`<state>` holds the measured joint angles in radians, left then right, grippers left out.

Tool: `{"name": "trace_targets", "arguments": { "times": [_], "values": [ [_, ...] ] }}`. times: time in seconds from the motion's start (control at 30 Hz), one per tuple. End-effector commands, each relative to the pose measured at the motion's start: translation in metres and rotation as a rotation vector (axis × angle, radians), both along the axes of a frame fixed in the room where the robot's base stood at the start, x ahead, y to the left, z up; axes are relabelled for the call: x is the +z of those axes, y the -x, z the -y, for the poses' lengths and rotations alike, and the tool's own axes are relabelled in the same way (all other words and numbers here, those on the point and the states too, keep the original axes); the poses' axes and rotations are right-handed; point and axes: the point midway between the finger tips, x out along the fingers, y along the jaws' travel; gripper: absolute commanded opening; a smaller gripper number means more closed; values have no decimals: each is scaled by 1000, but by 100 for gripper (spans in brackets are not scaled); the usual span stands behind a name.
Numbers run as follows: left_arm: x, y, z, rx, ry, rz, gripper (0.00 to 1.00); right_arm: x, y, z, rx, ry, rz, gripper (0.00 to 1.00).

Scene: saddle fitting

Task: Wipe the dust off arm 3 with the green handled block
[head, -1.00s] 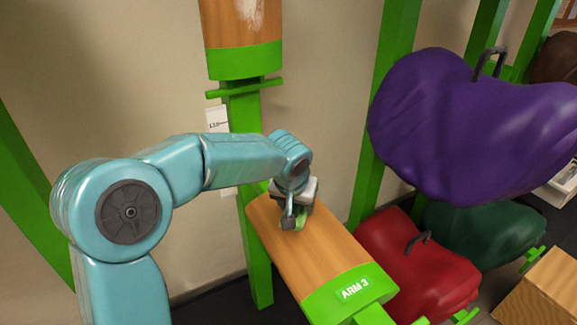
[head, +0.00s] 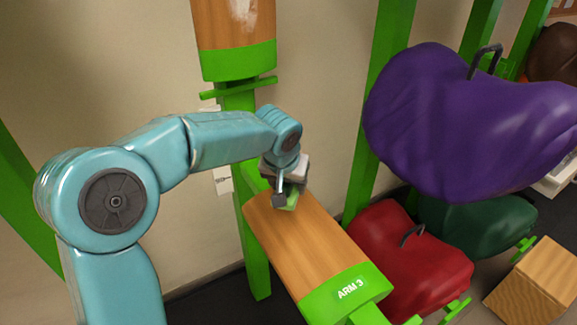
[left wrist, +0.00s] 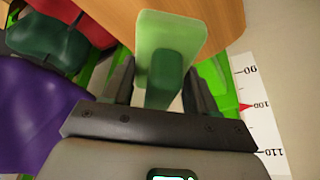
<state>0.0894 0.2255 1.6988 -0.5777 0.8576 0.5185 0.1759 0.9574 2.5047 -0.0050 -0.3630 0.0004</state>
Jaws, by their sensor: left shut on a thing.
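Arm 3 (head: 300,245) is a wooden-topped bar with a green end labelled ARM 3. Its visible wood looks clean; its back end is partly hidden by my gripper. My left gripper (head: 284,196) is at that back end, shut on the handle of the green handled block (head: 292,201). In the left wrist view, the block (left wrist: 172,30) shows a pale green body and a darker green handle between the fingers (left wrist: 160,88), with wood (left wrist: 225,25) beyond. Whether the block touches the wood I cannot tell. My right gripper is out of view.
Another wooden arm (head: 235,35) with a whitish patch is above. A purple saddle (head: 470,120), a red saddle (head: 415,265) and a dark green saddle (head: 480,228) hang at the right. A wooden box (head: 530,285) is at lower right. A scale strip (left wrist: 258,100) is near the gripper.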

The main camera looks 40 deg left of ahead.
Motion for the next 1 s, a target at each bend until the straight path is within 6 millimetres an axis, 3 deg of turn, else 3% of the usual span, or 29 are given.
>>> {"name": "trace_targets", "arguments": {
  "times": [0.3, 1.0],
  "values": [
    [30, 0, -5, -2, -1, 2, 29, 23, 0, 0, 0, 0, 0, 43],
    [31, 0, -4, -6, -1, 1, 29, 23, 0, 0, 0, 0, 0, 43]
  ]
}}
